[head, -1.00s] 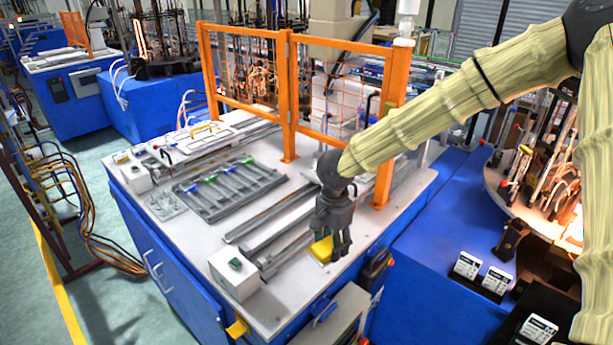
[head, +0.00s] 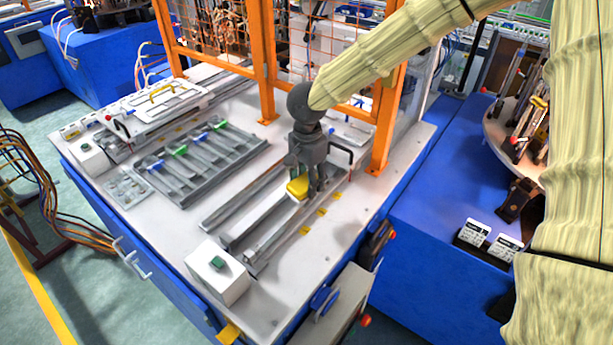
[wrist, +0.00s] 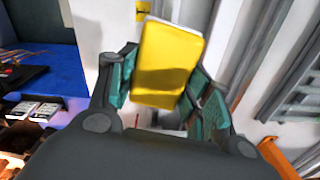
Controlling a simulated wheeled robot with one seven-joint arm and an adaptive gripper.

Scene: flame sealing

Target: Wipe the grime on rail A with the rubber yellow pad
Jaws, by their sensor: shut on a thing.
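The yellow pad (head: 298,187) is held between the fingers of my gripper (head: 308,188), over the front rails on the white worktable. In the wrist view the pad (wrist: 168,62) sits between the teal-lined fingers of my gripper (wrist: 165,95), with its broad yellow face showing. Several long grey rails (head: 240,197) lie parallel beside and under the gripper; rails also show at the right of the wrist view (wrist: 236,45). I cannot read which one is rail A, and I cannot make out grime. Whether the pad touches a rail is unclear.
Orange fence posts (head: 385,125) stand close behind the gripper. A white box with a green button (head: 218,272) stands at the table's front corner. A grey slotted tray (head: 205,165) lies left of the rails. Small yellow marks (head: 321,212) line the bare tabletop at right.

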